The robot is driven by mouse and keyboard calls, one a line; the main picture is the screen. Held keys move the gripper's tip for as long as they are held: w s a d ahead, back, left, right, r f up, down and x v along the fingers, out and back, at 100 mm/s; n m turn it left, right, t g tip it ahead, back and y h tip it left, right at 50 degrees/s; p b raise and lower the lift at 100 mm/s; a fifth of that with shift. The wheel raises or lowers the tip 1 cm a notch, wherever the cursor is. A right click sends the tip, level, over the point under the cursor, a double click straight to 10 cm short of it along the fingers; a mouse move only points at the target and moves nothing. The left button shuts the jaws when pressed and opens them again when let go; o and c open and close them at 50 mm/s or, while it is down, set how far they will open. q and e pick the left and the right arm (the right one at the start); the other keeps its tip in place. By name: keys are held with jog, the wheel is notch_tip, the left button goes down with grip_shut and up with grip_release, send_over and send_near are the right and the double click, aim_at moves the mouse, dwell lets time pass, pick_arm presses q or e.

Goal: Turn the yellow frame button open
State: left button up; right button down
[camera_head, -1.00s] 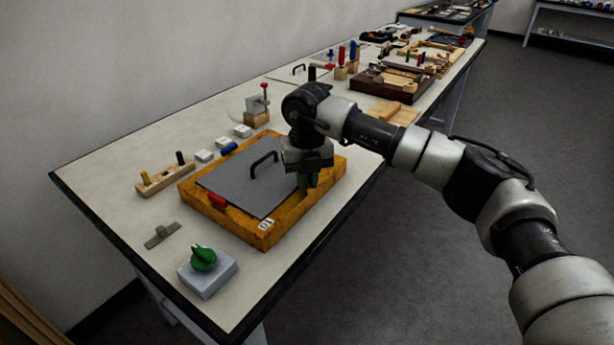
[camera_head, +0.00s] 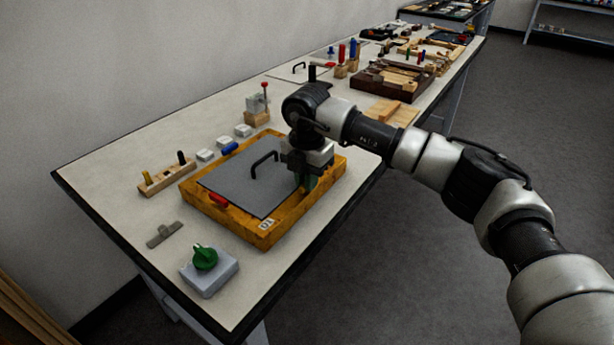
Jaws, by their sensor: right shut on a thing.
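A yellow-orange wooden frame (camera_head: 266,235) lies flat on the near part of the bench around a grey panel (camera_head: 235,195) with a black handle (camera_head: 264,163). A red turn button (camera_head: 218,200) sits at the panel's near left edge and a blue one (camera_head: 230,148) at its far left. My right gripper (camera_head: 308,184) points down at the frame's right side and is shut on a small piece there. The gripper hides most of that piece, apparently a frame button, and I cannot tell its colour. The green at the fingertips may be the fingers themselves. My left gripper is not in view.
A grey box with a green knob (camera_head: 205,258) stands at the near corner, with a metal plate (camera_head: 164,235) behind it. A peg block (camera_head: 167,178) and white blocks (camera_head: 206,155) lie left of the frame. Other fixtures crowd the far bench.

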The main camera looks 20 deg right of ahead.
jog(key=shift+m, duration=0.4)
jog(key=c, duration=1.2)
grip_release()
jog(key=shift+o, duration=0.2)
jog(key=shift+r, duration=0.1)
notch_tip(320, 180, up, 11)
jog(key=shift+f, duration=0.2)
